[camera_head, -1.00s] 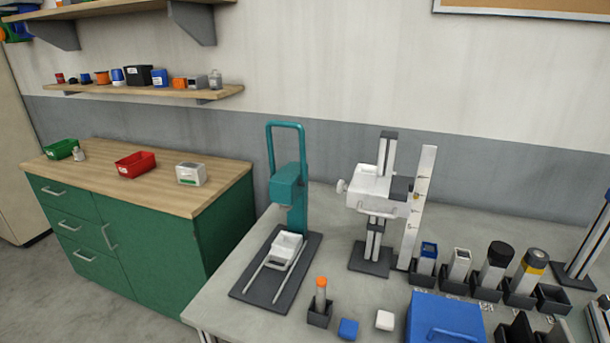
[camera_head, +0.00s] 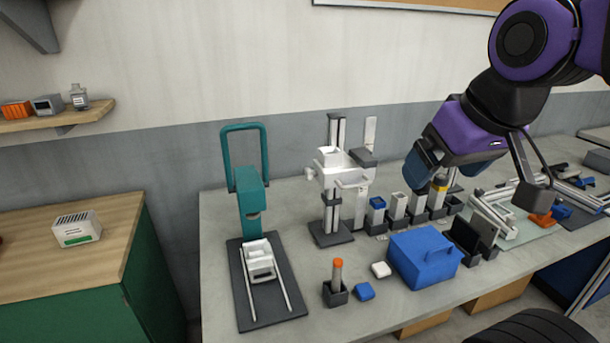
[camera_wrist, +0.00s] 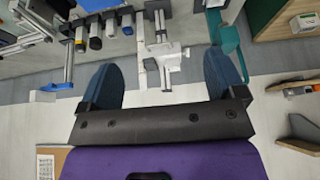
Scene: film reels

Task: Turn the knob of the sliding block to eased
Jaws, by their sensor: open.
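The white sliding block (camera_head: 338,176) sits on an upright post with a dark base on the bench. Its small pale knob (camera_head: 309,174) sticks out from its left side in the head view. A label on the knob cannot be read. My gripper (camera_head: 448,172) is in the air to the right of the block, apart from it, with its blue fingers spread and empty. In the wrist view my gripper (camera_wrist: 163,62) is open, and the block (camera_wrist: 164,55) shows beyond, between the two fingers.
A teal press (camera_head: 250,190) stands left of the block. A blue box (camera_head: 424,260), an orange-topped tube in a dark holder (camera_head: 336,292) and small blue and white blocks are in front. Several holders with canisters (camera_head: 398,207) are to the right.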

